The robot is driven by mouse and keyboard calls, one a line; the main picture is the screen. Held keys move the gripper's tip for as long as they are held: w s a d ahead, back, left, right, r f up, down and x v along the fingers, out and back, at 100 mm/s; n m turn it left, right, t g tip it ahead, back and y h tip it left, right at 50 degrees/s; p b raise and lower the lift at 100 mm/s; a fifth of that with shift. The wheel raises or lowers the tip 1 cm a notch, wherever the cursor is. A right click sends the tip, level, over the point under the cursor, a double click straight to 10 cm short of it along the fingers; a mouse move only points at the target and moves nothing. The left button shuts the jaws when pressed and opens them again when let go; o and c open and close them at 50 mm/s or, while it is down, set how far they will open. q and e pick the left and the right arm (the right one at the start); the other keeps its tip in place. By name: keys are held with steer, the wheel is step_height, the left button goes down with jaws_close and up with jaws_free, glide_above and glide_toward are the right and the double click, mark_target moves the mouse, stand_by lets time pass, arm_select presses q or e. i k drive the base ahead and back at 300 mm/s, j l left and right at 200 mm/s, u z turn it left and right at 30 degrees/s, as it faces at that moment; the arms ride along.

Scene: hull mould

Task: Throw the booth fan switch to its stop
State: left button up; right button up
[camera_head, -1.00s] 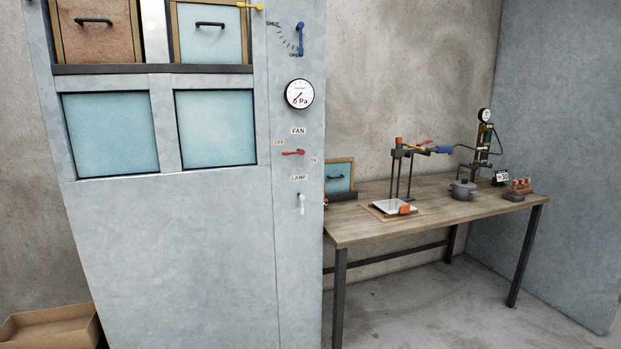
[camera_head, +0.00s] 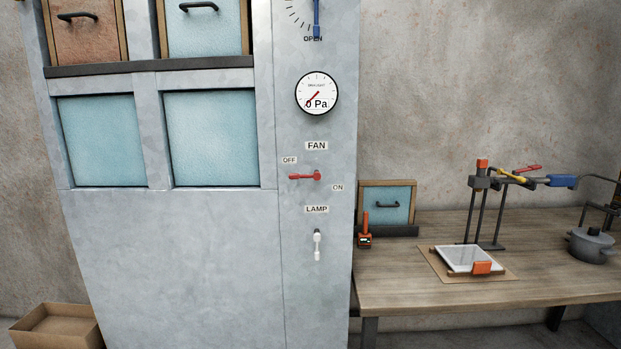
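The fan switch (camera_head: 305,176) is a red lever on the grey booth's right-hand panel, below the FAN label (camera_head: 316,146). Its lever lies about level, with the red handle pointing left. The OFF label (camera_head: 289,160) is above and left of it, and the ON label (camera_head: 337,188) is below and right. The round gauge (camera_head: 316,93) above reads 0 Pa. Neither of my grippers shows in the head view.
A white lamp switch (camera_head: 317,245) hangs below the fan switch, and a blue lever (camera_head: 316,18) is above the gauge. A wooden table (camera_head: 400,293) with a stand and pot (camera_head: 591,245) adjoins the booth at right. A cardboard box (camera_head: 57,330) lies at lower left.

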mark_target(305, 176)
steer(key=i+j+z, duration=0.1)
steer(key=j+z, duration=0.15)
steer(key=i+j+z, duration=0.1)
steer(key=j+z, duration=0.15)
steer(key=j, duration=0.15)
steer(key=i+j+z, duration=0.1)
steer(key=j+z, duration=0.15)
